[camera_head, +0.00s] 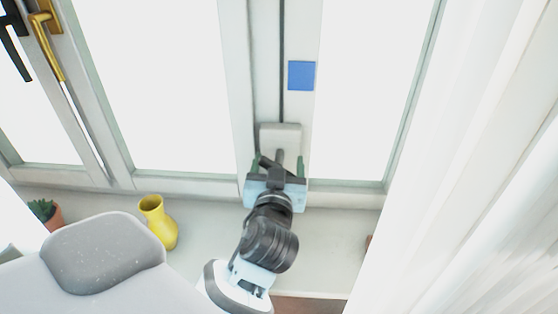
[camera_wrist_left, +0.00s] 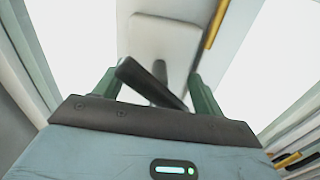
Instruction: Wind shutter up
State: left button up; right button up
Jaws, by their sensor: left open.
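A pale box (camera_head: 281,131) is mounted on the window post, with a dark vertical line running up above it. The box also shows in the left wrist view (camera_wrist_left: 166,40). A dark grey crank (camera_wrist_left: 147,82) sticks out from it, with a slanted bar and a short shaft. My left gripper (camera_head: 279,158) is right in front of the box. Its two green fingers stand apart on either side of the crank. In the left wrist view (camera_wrist_left: 154,77) I see gaps between crank and fingers. My right gripper is out of view.
A blue square (camera_head: 301,75) is on the post above. A gold window handle (camera_head: 47,45) is at top left. White curtains (camera_head: 450,180) hang at right.

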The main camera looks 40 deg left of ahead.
pick_arm(q)
jog(key=shift+s+d, duration=0.1)
jog(key=shift+s, duration=0.05)
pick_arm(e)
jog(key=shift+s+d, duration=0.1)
pick_arm(q)
jog(key=shift+r, duration=0.1)
jog(key=shift+c, duration=1.3)
grip_shut()
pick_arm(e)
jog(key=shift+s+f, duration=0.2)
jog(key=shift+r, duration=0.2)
